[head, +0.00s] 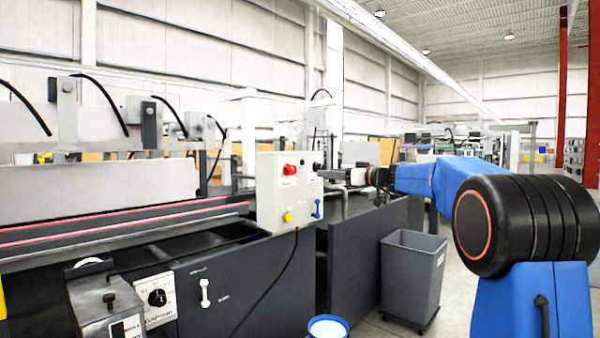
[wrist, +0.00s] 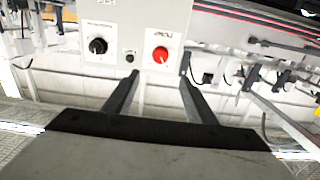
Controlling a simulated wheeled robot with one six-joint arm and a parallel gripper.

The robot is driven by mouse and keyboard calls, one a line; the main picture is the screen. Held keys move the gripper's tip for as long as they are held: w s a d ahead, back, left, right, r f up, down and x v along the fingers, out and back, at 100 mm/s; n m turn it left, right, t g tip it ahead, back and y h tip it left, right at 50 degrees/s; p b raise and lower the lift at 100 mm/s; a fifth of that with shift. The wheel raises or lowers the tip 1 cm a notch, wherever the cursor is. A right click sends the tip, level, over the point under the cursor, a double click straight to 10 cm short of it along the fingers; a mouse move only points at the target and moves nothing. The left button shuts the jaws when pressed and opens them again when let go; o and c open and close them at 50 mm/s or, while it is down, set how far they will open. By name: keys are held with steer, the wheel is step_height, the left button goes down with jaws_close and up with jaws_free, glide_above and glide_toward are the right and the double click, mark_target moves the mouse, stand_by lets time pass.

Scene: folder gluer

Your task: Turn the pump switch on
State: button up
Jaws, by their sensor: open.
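I cannot read which control is the pump switch. The grey control box (head: 265,215) carries a red button (head: 289,170), a yellow button (head: 287,217) and a blue lever (head: 317,209). A white toggle (head: 205,292) with small labels sits on the dark machine panel, beside a black dial (head: 157,297). The wrist view shows a grey box face with a black knob (wrist: 97,46) and a red knob (wrist: 160,54). My gripper (wrist: 158,70) is open and empty, its fingers pointing toward that face. In the head view my gripper (head: 347,172) is small, right of the box.
A grey bin (head: 412,278) stands on the floor in front of the machine. A blue-rimmed bucket (head: 328,327) is at the bottom edge. A black cable (head: 275,285) hangs from the control box. The floor to the right of the bin is clear.

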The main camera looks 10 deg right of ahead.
mark_target(293, 170)
steer(key=x, duration=1.6)
steer(key=shift+w+a+f, duration=0.1)
steer(key=shift+a, duration=0.05)
steer(key=shift+c, duration=0.2)
steer(key=c, duration=1)
